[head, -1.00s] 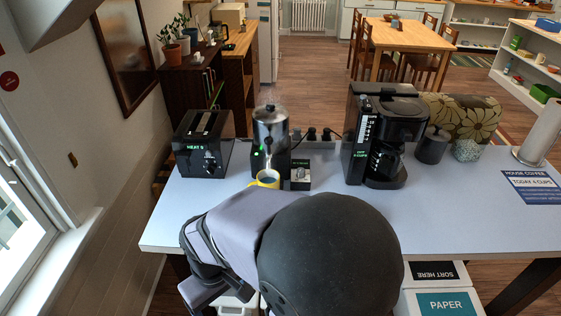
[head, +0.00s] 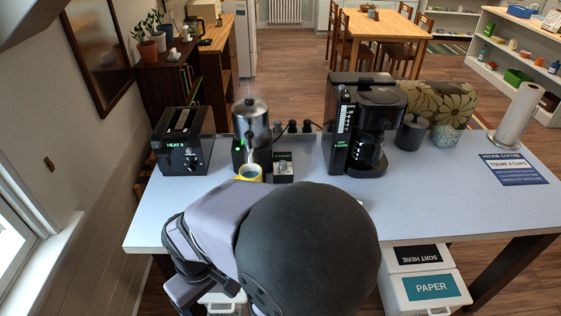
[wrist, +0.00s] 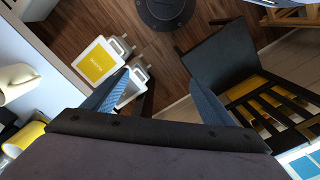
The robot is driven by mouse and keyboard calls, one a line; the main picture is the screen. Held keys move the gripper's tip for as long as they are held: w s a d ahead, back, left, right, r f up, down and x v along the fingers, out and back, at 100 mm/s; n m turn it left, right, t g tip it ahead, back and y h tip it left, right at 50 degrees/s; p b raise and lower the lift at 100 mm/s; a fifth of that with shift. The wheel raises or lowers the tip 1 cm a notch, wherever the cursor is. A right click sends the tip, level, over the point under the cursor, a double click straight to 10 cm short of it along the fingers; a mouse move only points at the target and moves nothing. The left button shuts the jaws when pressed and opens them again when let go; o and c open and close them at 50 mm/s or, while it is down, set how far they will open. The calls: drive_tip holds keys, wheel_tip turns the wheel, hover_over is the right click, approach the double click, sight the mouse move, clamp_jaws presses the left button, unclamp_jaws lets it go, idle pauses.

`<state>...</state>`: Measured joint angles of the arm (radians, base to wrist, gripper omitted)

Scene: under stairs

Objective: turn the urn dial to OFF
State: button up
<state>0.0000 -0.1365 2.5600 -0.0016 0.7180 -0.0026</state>
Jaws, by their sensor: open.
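The urn (head: 251,121) is a silver cylinder on a black body, upright near the back of the table, with faint steam above it and a small green light. A yellow mug (head: 249,174) with dark liquid stands at its front. A small box with a dial-like knob (head: 283,169) is right of the mug; its setting is too small to read. My gripper (wrist: 163,98) is open and empty in the wrist view, its blue-grey fingers far apart above the floor. In the head view my arm hides it. The urn is not in the wrist view.
A toaster (head: 181,141) stands left of the urn and a coffee maker (head: 366,124) right of it. The table (head: 435,196) is clear at front right. A paper towel roll (head: 517,114) stands at right. White bins (head: 425,288) are below the front edge.

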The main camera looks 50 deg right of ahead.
idle(0.3)
drive_tip(key=shift+w+d, duration=0.15)
drive_tip(key=c, duration=0.7)
drive_tip(key=w+d+m+t, duration=0.1)
drive_tip(key=w+d, duration=0.2)
drive_tip(key=w+d+f+t+h+b, duration=0.1)
drive_tip(key=w+d, duration=0.2)
drive_tip(key=w+d+m+t+b, duration=0.1)
drive_tip(key=w+d, duration=0.2)
drive_tip(key=d, duration=0.1)
drive_tip(key=shift+w+f+m+h, duration=0.25)
drive_tip(key=shift+w+m+h, duration=0.05)
drive_tip(key=shift+w+h, duration=0.1)
drive_tip(key=shift+c, duration=1)
drive_tip(key=m+t+h+b, duration=0.1)
drive_tip(key=t+h+b, duration=0.2)
drive_tip(key=t+b, duration=0.7)
approach(284, 163)
drive_tip(key=x, duration=0.3)
drive_tip(key=shift+p+x, duration=0.9)
drive_tip(key=shift+x, duration=3)
drive_tip(key=shift+y, duration=0.3)
drive_tip(key=c, duration=1.1)
